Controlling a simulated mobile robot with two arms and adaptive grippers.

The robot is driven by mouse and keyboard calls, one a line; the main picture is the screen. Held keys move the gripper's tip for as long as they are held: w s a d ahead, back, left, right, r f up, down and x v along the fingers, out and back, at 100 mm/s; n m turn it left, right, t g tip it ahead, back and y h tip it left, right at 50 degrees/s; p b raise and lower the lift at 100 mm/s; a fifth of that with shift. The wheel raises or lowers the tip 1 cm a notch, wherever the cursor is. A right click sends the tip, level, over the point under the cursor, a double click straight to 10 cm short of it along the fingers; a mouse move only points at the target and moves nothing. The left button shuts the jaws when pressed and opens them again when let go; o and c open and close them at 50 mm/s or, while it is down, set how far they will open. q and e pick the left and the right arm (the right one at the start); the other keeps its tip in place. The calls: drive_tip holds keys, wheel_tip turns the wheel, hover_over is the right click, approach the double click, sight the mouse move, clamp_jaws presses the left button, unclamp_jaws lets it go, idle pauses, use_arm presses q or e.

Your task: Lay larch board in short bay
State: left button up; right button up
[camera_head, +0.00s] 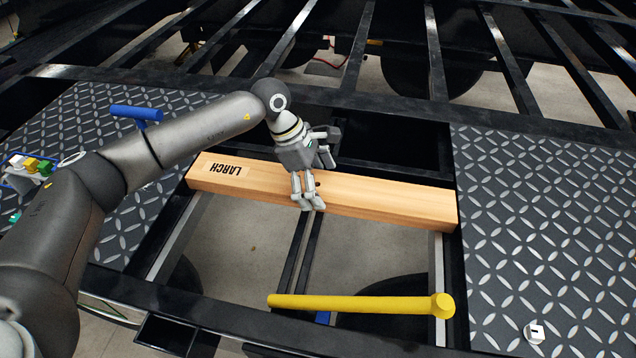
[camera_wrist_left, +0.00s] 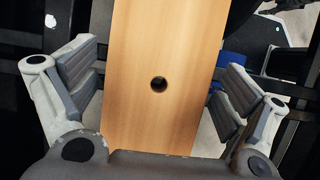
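The larch board (camera_head: 375,197) is a pale wooden beam stamped LARCH near its left end. In the head view it lies across the open bay (camera_head: 235,235) between two diamond-plate panels; I cannot tell whether its ends are fully seated. My left gripper (camera_head: 308,203) is over the middle of the board, pointing down. In the left wrist view its fingers stand on either side of the board (camera_wrist_left: 158,120), with gaps between the pads and the board's edges. A dark round hole (camera_wrist_left: 159,84) shows in the board between the fingers. My right gripper is out of view.
A yellow bar (camera_head: 355,302) with a knob end lies across the front of the bay. Diamond-plate panels flank it left (camera_head: 150,205) and right (camera_head: 550,220). A blue handle (camera_head: 136,112) stands at the left panel. Black crossbars (camera_head: 435,50) lie behind.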

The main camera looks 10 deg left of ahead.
use_arm(q)
drive_tip(key=shift+f, duration=0.15)
drive_tip(key=shift+a+f, duration=0.1)
drive_tip(key=v, duration=1.2)
drive_tip(key=shift+r, duration=0.25)
